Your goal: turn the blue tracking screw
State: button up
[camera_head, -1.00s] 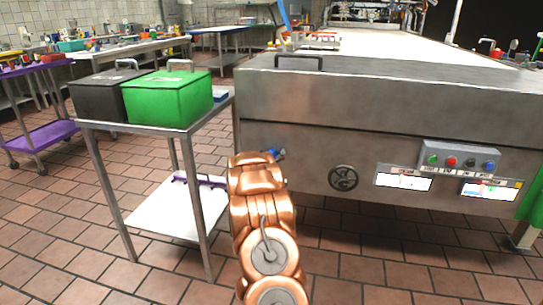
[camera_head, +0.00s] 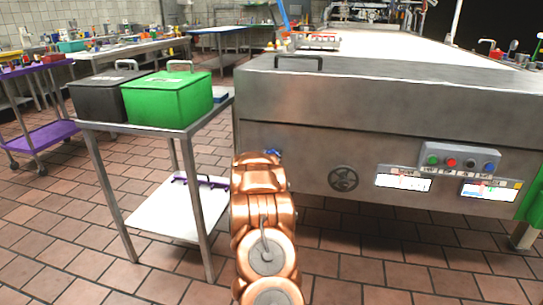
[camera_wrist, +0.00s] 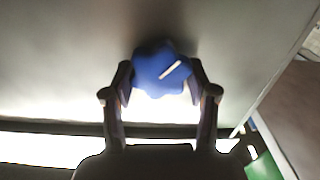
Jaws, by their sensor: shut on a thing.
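The blue tracking screw (camera_wrist: 158,72) is a blue lobed knob with a pale line on its face, set on the machine's grey metal side. In the wrist view it sits between the two fingers of my gripper (camera_wrist: 162,88), which is shut on it from both sides. In the head view only a small bit of blue, the screw (camera_head: 275,154), shows beside my copper arm. My arm hides the rest of it and the gripper there.
A steel cart (camera_head: 190,130) with a black box (camera_head: 95,98) and a green box (camera_head: 165,97) stands close left of my arm. A round handwheel (camera_head: 343,179) and a button box (camera_head: 460,158) are on the machine's side to the right.

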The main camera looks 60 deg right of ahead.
jog(key=shift+s+m, duration=0.1)
jog(key=shift+m, duration=1.8)
jog(key=o, duration=1.2)
jog(key=shift+v, duration=6)
